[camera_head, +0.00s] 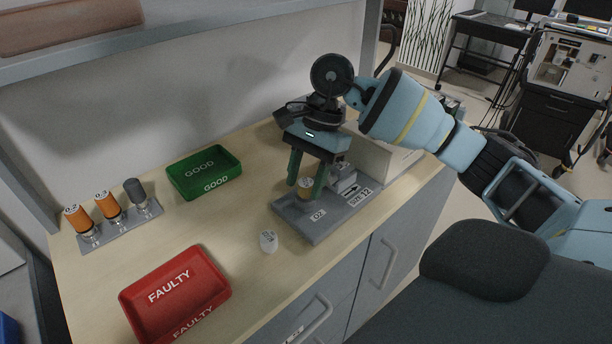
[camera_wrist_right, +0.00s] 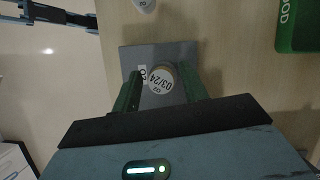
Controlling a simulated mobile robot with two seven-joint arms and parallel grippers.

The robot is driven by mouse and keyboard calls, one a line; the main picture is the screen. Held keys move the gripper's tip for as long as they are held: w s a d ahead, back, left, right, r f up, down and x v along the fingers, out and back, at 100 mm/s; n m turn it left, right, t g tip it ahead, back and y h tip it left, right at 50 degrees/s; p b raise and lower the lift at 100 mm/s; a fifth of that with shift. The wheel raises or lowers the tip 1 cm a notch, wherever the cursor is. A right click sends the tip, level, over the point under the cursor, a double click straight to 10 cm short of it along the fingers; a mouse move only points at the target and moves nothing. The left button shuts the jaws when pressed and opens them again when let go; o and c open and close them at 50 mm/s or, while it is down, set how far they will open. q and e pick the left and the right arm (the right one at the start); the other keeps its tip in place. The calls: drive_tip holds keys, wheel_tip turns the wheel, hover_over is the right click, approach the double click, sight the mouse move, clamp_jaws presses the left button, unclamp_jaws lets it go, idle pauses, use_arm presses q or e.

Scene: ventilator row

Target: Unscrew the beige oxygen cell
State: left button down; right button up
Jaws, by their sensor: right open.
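The beige oxygen cell (camera_head: 306,186) stands upright on a grey base block (camera_head: 303,231) marked O2. It has a white top label, which reads 03/24 in the right wrist view (camera_wrist_right: 160,81). My right gripper (camera_head: 306,180) points down over the block, its green fingers on either side of the cell. The right wrist view shows the fingers (camera_wrist_right: 160,78) open, with gaps beside the cell. The cell's lower part is partly hidden. My left gripper is not in view.
A small white cell (camera_head: 268,241) stands on the table near the block. A green GOOD tray (camera_head: 181,190) is at the back and a red FAULTY tray (camera_head: 208,309) at the front left. A rack (camera_head: 124,228) holds orange and grey pieces at the left. A grey fitting (camera_head: 343,177) sits beside the cell.

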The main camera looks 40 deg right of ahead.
drive_tip(key=m+t+p, duration=0.1)
drive_tip(key=m, duration=0.2)
drive_tip(key=shift+r+m, duration=0.15)
drive_tip(key=shift+m, duration=0.15)
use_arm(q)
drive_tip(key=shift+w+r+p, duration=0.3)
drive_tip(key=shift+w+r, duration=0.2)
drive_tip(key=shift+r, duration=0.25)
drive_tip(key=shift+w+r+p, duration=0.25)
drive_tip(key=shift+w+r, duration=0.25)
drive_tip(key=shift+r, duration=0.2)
use_arm(e)
drive_tip(key=shift+m+t, duration=1)
drive_tip(key=shift+m, duration=1)
